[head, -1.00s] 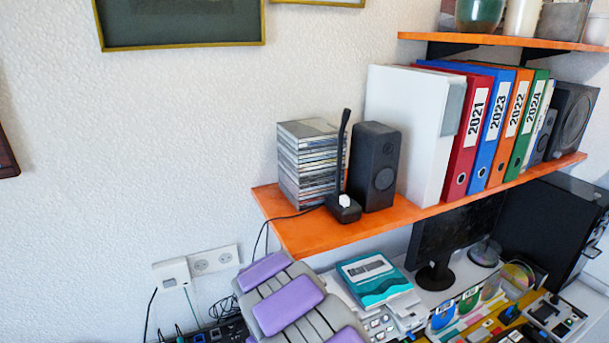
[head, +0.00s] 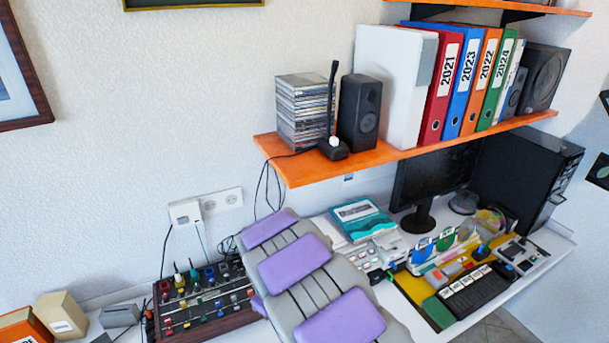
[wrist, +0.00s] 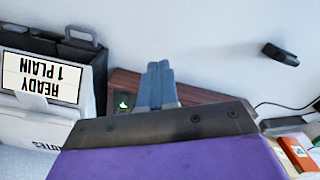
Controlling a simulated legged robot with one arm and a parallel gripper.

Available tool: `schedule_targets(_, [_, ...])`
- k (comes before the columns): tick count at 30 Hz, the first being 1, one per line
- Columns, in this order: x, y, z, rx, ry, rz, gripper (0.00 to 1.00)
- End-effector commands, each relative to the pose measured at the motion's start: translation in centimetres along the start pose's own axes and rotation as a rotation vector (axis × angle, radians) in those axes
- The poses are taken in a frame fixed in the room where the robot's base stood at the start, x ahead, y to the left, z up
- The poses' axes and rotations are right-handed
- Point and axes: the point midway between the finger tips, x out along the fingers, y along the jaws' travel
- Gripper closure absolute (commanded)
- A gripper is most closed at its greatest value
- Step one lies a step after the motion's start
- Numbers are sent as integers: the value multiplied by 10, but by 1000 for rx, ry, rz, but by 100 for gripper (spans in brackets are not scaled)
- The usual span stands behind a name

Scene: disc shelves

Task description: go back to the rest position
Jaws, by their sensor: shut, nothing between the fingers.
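My gripper (wrist: 155,88) shows in the wrist view as two grey-blue fingers pressed together with nothing between them. It points past the edge of my purple and dark wrist toward a brown wooden surface (wrist: 202,95) close to the white wall. In the head view my arm, grey with purple pads, rises from the bottom centre in front of the desk. The gripper itself is not visible in the head view.
An orange shelf (head: 300,176) holds a CD stack (head: 302,112), a speaker (head: 359,112) and binders (head: 436,90). In the wrist view a white printer-like box (wrist: 35,120) stands left.

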Motion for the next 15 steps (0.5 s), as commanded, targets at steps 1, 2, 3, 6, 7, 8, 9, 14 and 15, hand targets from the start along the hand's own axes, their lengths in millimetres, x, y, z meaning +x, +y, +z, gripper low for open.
schedule_targets(1, [-7, 2, 4, 15, 2, 4, 100])
schedule_targets(2, [-11, 3, 8, 24, 1, 5, 100])
schedule_targets(3, [-16, 5, 12, 37, 0, 5, 100])
schedule_targets(6, [-28, 10, 25, 75, -8, 7, 100])
schedule_targets(7, [-32, 11, 29, 86, -10, 8, 100])
schedule_targets(8, [-36, 12, 34, 98, -12, 8, 100])
schedule_targets(9, [-42, 14, 41, 117, -16, 8, 100])
schedule_targets(14, [-74, 20, 76, 213, -26, 11, 100])
schedule_targets(15, [-83, 20, 87, 244, -29, 9, 100])
